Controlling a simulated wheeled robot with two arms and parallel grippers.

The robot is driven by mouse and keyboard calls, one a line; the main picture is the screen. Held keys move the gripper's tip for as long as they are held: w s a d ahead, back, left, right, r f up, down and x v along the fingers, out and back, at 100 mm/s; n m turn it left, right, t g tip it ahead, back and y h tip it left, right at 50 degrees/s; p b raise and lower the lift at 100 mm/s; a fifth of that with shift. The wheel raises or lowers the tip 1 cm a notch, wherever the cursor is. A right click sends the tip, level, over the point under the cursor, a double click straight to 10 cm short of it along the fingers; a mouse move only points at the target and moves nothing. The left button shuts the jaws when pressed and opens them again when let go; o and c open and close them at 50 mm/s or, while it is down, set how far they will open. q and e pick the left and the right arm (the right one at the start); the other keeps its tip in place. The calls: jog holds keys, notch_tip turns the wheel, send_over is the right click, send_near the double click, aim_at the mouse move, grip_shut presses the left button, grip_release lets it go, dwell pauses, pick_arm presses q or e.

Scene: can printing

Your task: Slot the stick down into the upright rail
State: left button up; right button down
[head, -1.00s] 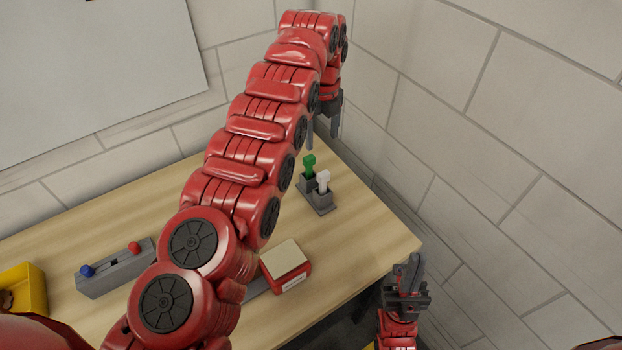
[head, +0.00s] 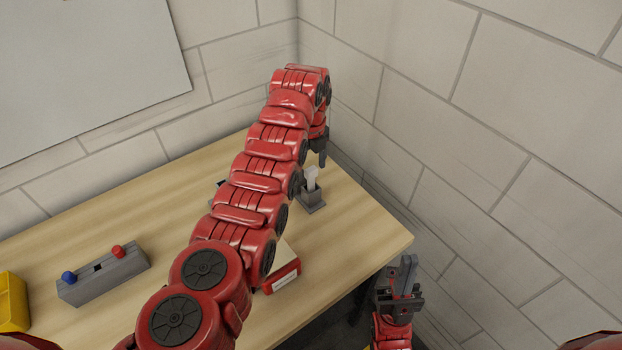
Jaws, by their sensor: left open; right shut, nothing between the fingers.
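My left gripper (head: 321,158) hangs from the arm reaching across the table. Its fingers point down near a white-topped piece (head: 311,178) in a small grey base (head: 314,201). A gap between the fingers is not clear from this angle, and nothing shows held. My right gripper (head: 406,273) is shut and empty, pointing up beyond the table's right edge. I cannot tell which piece is the stick or the upright rail. The green-topped piece seen earlier beside the white one is out of sight, and my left arm covers that part of the table.
A grey block (head: 104,274) with a blue knob (head: 69,277) and a red knob (head: 118,251) lies on the table (head: 186,165) at left. A yellow bin (head: 12,302) stands at the far left. A red box (head: 284,275) is partly behind my arm. Walls close off the back and right.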

aim_at(311, 179)
pick_arm(q)
jog(key=shift+s+f+p, duration=0.1)
jog(key=shift+f+p, duration=0.2)
jog(key=shift+p, duration=0.1)
notch_tip(311, 179, down, 3)
jog(key=shift+s+r+p, duration=0.1)
jog(key=shift+r+p, duration=0.1)
jog(key=shift+p, duration=0.5)
jog(key=shift+f, duration=0.95)
grip_shut()
